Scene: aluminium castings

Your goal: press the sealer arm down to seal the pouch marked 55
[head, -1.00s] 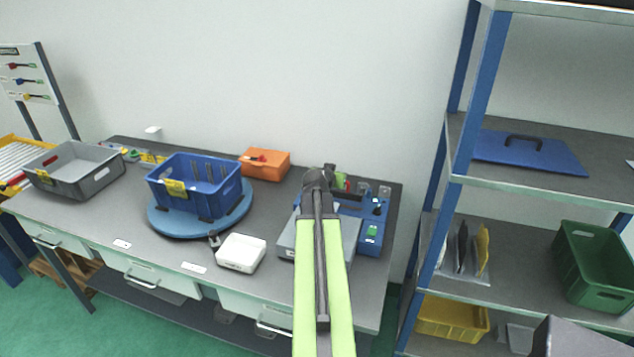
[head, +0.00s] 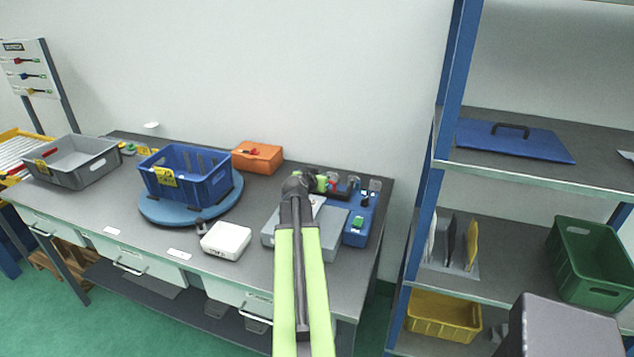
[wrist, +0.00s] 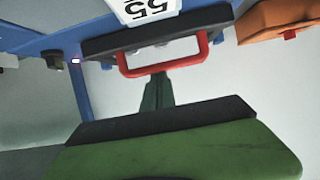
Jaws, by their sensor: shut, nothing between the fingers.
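The blue sealer (head: 357,226) stands at the bench's right end behind a grey plate (head: 334,240). My arm hides part of it in the head view. In the wrist view, its dark sealer arm (wrist: 110,46) runs across the top with a red handle (wrist: 165,68). A white piece marked 55 (wrist: 148,8), apparently the pouch, shows upside down beyond that bar and is cut off by the frame edge. My gripper (wrist: 157,80) is shut and empty, its tip just below the red handle in the picture. I cannot tell whether they touch.
On the bench are a white box (head: 226,238), a blue crate (head: 190,184) on a blue turntable (head: 155,212), a grey tray (head: 85,177) and an orange box (head: 258,156). A shelf rack (head: 425,200) stands close on the right.

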